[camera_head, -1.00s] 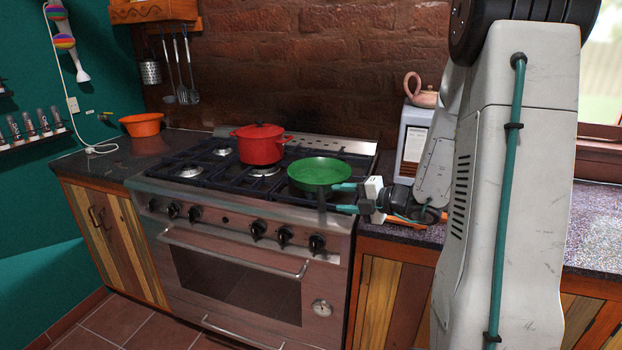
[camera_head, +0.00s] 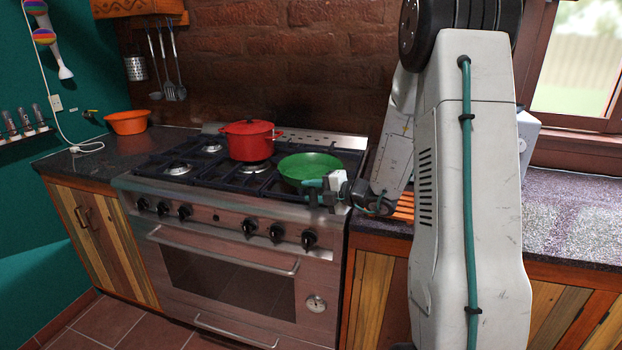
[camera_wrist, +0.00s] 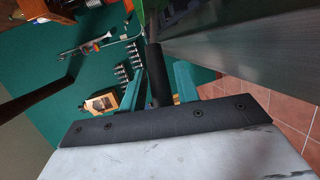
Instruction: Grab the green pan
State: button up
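The green pan (camera_head: 308,166) sits on the front right burner of the stove (camera_head: 225,243). In the wrist view its dark handle (camera_wrist: 157,78) points down between the two teal fingers of my gripper (camera_wrist: 160,80), and part of the green pan body shows at the top edge. The fingers stand apart, one on each side of the handle, with a visible gap on the left side. In the head view my gripper (camera_head: 318,190) is at the pan's near right side, where its fingers largely hide the handle.
A red lidded pot (camera_head: 249,141) stands beside the pan, to its left and a little behind. An orange bowl (camera_head: 127,122) sits on the left counter. Utensils hang on the brick wall. The right counter (camera_head: 570,215) has free room.

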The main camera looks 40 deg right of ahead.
grip_shut()
jog(key=shift+r, duration=0.2)
